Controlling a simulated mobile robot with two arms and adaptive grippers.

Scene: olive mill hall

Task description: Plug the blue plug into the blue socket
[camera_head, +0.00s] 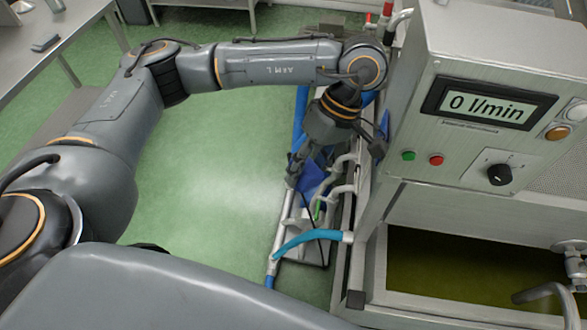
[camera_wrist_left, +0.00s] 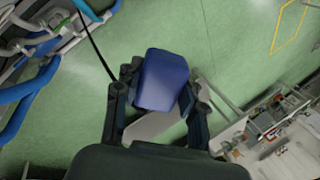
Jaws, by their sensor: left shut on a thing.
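The blue plug (camera_head: 312,178) is a blocky blue body below my left wrist in the head view. My left gripper (camera_head: 302,168) is shut on it, beside the machine's left side and above the floor-level pipes. In the left wrist view the plug (camera_wrist_left: 162,80) sits between the two dark fingers (camera_wrist_left: 155,95). A small blue part (camera_head: 384,124) shows at the left edge of the steel cabinet, partly behind my wrist; I cannot tell whether it is the blue socket. My right gripper is not in view.
The steel cabinet (camera_head: 460,150) has a flow display, buttons and a black knob. Blue hoses (camera_head: 307,238) and pale pipes (camera_head: 342,190) run beside it. A black cable (camera_wrist_left: 95,42) crosses the left wrist view. The green floor (camera_head: 215,190) left of the machine is clear.

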